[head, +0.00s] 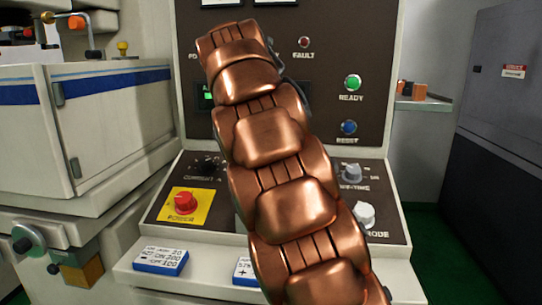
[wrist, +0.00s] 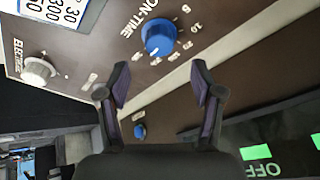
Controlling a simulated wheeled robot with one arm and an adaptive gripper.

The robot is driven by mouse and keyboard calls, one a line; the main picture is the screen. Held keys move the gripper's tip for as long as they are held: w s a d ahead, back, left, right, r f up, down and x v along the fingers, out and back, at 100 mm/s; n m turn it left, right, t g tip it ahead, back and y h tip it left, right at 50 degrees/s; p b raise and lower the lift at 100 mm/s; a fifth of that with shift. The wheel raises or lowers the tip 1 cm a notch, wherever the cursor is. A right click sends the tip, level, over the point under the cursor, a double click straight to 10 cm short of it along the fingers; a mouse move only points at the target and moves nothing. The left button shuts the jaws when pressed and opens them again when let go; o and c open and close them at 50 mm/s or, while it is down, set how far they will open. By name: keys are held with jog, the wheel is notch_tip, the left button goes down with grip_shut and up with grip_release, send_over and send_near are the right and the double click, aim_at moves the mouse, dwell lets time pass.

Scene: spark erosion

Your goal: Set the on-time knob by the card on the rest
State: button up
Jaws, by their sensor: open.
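The on-time knob (wrist: 160,36) is blue and round in the wrist view, with the ON-TIME label beside it and a numbered scale around it. Its pointer setting is unclear. It also shows in the head view (head: 352,174), right of my arm. My gripper (wrist: 160,76) is open and empty, its two dark fingers apart and pointing toward the knob without visible contact. In the head view my copper arm hides it. On the rest (head: 205,285) lie a minus-marked card (head: 160,260) and a plus-marked card (head: 243,271), partly behind my arm. The wrist view shows a card corner (wrist: 52,8) with 300 and 30.
The white electrode knob (wrist: 38,72) is near the on-time knob. The red power knob (head: 184,202) sits on a yellow plate at the panel's left. Green ready (head: 352,82) and blue reset (head: 349,127) buttons are on the upright panel. A grey cabinet (head: 500,120) stands right.

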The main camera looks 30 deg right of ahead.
jog(key=shift+v, duration=2.15)
